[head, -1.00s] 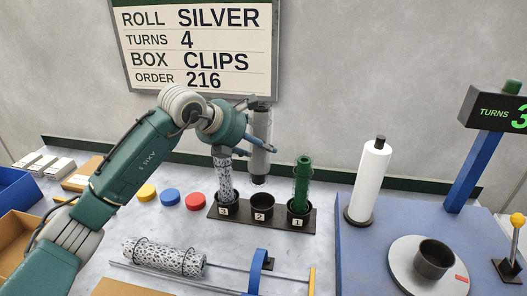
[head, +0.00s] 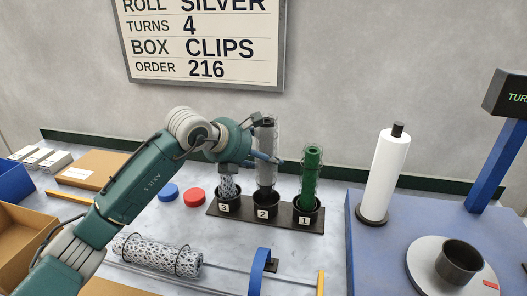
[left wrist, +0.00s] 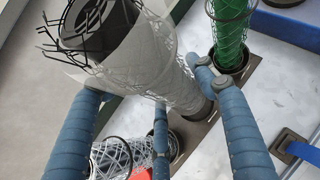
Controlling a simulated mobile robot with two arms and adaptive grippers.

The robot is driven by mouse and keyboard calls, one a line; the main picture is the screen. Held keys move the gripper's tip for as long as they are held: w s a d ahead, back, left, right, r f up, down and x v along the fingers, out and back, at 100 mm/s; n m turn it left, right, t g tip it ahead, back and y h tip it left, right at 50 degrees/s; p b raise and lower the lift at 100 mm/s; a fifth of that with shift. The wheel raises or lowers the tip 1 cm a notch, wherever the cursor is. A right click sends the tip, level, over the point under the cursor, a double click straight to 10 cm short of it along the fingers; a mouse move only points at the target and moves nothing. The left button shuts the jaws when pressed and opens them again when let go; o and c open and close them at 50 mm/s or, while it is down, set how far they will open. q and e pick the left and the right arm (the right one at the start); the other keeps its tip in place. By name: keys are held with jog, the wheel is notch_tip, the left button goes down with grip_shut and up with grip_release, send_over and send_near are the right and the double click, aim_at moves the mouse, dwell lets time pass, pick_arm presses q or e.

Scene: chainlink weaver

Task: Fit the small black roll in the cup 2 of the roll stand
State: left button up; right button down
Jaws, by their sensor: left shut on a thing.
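The small black roll (head: 267,150) is a dark grey cylinder in clear wire mesh, upright over cup 2 (head: 265,212) of the roll stand (head: 240,216). Its lower end is at or just inside the cup's mouth; I cannot tell how deep. My left gripper (head: 272,159) is shut around the roll's middle. In the left wrist view the roll (left wrist: 150,55) slants between the blue fingers, its open black end near the camera. Cup 3 (head: 229,205) holds a black-and-white patterned roll (head: 229,185); cup 1 (head: 305,219) holds a green roll (head: 311,178). My right gripper is out of view.
A patterned mesh roll (head: 160,256) lies in front on rails beside a blue bracket (head: 258,270). A white roll (head: 384,175) stands on a blue table (head: 385,255) at right, near a turntable with a dark cup (head: 459,262). Blue and red discs (head: 195,197) lie left of the stand.

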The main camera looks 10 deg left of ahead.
pick_arm(q)
notch_tip(320, 180, down, 7)
jog(key=b, duration=0.4)
jog(key=shift+w+r, duration=0.1)
jog(key=o, duration=1.5)
jog(key=shift+c, duration=0.2)
jog(key=v, duration=1.2)
